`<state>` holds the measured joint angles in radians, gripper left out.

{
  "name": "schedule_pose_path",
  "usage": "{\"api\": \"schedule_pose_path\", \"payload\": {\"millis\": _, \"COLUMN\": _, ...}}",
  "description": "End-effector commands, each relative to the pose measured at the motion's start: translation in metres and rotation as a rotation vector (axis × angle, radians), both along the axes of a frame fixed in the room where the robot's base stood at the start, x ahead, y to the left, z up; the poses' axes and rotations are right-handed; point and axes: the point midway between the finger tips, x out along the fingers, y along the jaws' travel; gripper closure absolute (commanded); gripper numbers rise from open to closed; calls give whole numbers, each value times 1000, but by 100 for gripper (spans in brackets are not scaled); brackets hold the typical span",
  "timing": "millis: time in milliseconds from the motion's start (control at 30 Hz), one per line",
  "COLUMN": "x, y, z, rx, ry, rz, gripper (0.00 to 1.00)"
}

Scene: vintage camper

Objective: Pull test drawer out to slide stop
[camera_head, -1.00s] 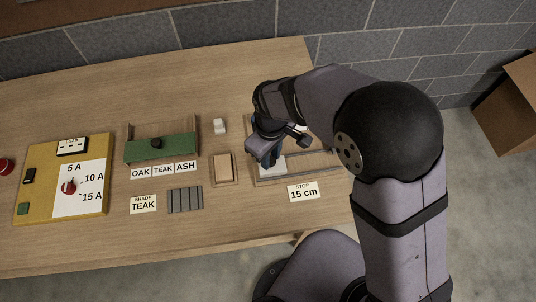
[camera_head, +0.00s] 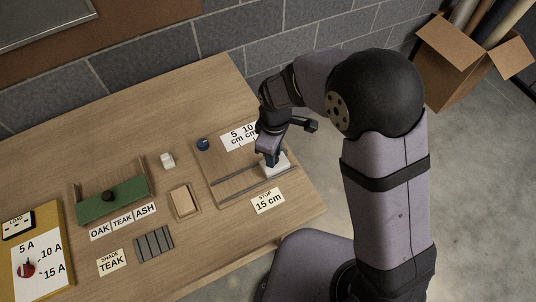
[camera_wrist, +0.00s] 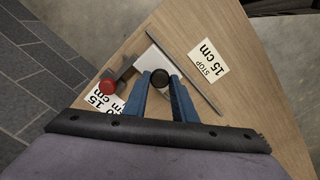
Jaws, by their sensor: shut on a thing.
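The green drawer front (camera_head: 113,200) with a black knob (camera_head: 109,196) stands between wooden side walls at the left of the bench in the head view. My gripper (camera_head: 271,158) is away from it, at the right, over a white slide block (camera_head: 276,170) on two dark rails. In the wrist view, its blue fingers (camera_wrist: 160,78) are shut around a black knob (camera_wrist: 160,79) at the white block (camera_wrist: 163,55). The block sits near the right end of the rails. The card "STOP 15 cm" (camera_head: 267,200) lies in front. My gripper partly hides the block.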

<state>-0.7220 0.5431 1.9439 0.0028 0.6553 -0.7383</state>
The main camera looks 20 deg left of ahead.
Motion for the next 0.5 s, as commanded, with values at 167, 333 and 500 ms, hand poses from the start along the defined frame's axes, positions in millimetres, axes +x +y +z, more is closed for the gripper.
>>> {"api": "schedule_pose_path", "payload": {"millis": 167, "x": 2, "y": 0, "z": 1, "rx": 0, "ry": -4, "rz": 1, "gripper": 100}}
{"api": "schedule_pose_path", "payload": {"millis": 333, "x": 1, "y": 0, "z": 1, "rx": 0, "ry": -3, "rz": 1, "gripper": 57}}
{"api": "schedule_pose_path", "payload": {"millis": 500, "x": 1, "y": 0, "z": 0, "rx": 0, "ry": -3, "rz": 0, "gripper": 57}}
